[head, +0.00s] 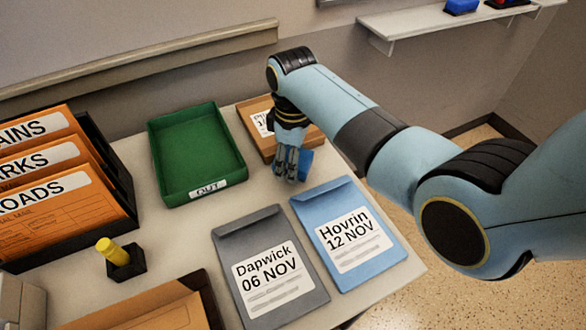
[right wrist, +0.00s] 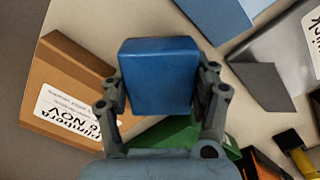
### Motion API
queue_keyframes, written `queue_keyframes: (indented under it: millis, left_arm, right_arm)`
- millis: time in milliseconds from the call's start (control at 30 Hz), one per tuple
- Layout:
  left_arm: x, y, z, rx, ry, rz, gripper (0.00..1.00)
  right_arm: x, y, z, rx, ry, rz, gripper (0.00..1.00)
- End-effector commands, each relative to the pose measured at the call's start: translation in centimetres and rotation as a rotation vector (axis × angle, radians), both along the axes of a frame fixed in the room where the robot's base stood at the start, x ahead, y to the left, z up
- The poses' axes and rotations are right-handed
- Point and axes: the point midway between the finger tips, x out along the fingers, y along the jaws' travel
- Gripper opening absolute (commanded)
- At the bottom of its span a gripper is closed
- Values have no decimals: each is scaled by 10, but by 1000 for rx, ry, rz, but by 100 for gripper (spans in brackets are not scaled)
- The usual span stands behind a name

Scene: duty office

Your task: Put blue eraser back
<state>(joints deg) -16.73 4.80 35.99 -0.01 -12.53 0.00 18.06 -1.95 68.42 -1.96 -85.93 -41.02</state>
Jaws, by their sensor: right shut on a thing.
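The blue eraser (right wrist: 158,78) is a small block held between the two fingers of my right gripper (right wrist: 160,100) in the right wrist view. In the head view the right gripper (head: 290,172) points down near the back right of the table, and the blue eraser (head: 305,163) shows partly behind its fingers. I cannot tell exactly how far it is above the table. My left gripper is not in view.
A green OUT tray (head: 168,150) stands left of the gripper. A brown envelope (head: 254,122) lies behind it. Grey (head: 247,236) and blue (head: 320,203) folders lie in front. A wall shelf (head: 420,30) at the upper right carries a blue object (head: 461,6).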

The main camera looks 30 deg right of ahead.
Motion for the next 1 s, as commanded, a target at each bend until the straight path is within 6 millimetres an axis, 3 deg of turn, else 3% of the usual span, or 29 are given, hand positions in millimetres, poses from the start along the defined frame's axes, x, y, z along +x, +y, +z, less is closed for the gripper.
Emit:
queue_keyframes:
  millis: [100, 200, 533, 567, 633, 1000]
  left_arm:
    - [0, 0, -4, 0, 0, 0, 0]
    - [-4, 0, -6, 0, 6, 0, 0]
    - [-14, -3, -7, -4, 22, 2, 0]
    - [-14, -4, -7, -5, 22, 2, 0]
    - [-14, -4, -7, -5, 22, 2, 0]
    - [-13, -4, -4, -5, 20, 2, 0]
  right_arm:
    - [-1, 0, -20, 0, 3, 0, 30]
    - [-1, 0, -27, 0, 1, 0, 30]
    - [-1, 0, -30, 0, 1, 0, 30]
    - [-1, 0, -30, 0, 1, 0, 62]
    - [-1, 0, -30, 0, 0, 0, 71]
    - [0, 0, -22, 0, -1, 0, 72]
